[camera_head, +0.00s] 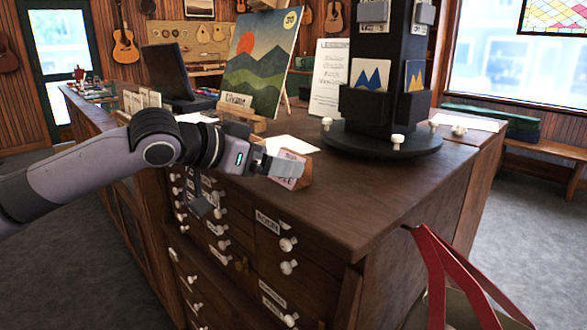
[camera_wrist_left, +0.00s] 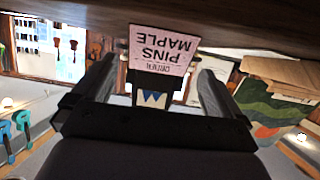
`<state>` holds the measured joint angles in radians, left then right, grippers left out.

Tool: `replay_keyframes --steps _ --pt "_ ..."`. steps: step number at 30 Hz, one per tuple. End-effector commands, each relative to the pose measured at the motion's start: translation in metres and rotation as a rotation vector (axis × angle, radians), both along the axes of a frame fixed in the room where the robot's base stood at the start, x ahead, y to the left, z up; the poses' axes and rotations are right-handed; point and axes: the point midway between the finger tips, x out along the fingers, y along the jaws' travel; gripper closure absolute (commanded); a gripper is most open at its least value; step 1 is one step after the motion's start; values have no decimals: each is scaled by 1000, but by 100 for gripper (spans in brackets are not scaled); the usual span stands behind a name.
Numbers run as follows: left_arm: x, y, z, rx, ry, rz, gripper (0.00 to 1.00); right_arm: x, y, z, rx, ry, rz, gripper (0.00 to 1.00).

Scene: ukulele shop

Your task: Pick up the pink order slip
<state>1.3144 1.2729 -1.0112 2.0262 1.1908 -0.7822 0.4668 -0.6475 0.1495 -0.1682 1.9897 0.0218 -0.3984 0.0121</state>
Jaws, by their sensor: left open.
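The pink order slip (camera_wrist_left: 162,50) shows upside down in the wrist view, with dark printed words reading MAPLE and PINS. In the head view the slip (camera_head: 288,183) is mostly hidden behind my left gripper (camera_head: 282,166), at a small wooden holder (camera_head: 306,172) near the counter's edge. My left gripper is open. In the wrist view its two fingers (camera_wrist_left: 158,80) stand apart to either side, with the slip ahead between them. I cannot tell whether a finger touches it. My right gripper is out of view.
The wooden counter (camera_head: 350,205) has drawers with white knobs below. A black display tower on a round base (camera_head: 385,145) stands right of the slip. A mountain painting (camera_head: 262,62) and a dark laptop-like screen (camera_head: 166,72) stand behind. A red-framed object (camera_head: 440,265) rises at lower right.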

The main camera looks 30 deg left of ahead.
Motion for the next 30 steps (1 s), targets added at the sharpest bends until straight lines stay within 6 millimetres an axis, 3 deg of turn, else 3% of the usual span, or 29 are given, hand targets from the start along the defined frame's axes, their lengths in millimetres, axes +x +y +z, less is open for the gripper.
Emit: replay_keyframes --steps 9,19,20,23,30 --pt "36 -16 -11 -2 1 0 0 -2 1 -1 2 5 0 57" --pt "42 -18 -14 0 -1 1 0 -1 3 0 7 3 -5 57" --pt "42 -18 -14 0 -1 1 6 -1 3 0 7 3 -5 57" --pt "42 -18 -14 0 -1 1 39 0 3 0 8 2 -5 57" --pt "42 -18 -14 0 -1 1 41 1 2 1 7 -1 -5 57"
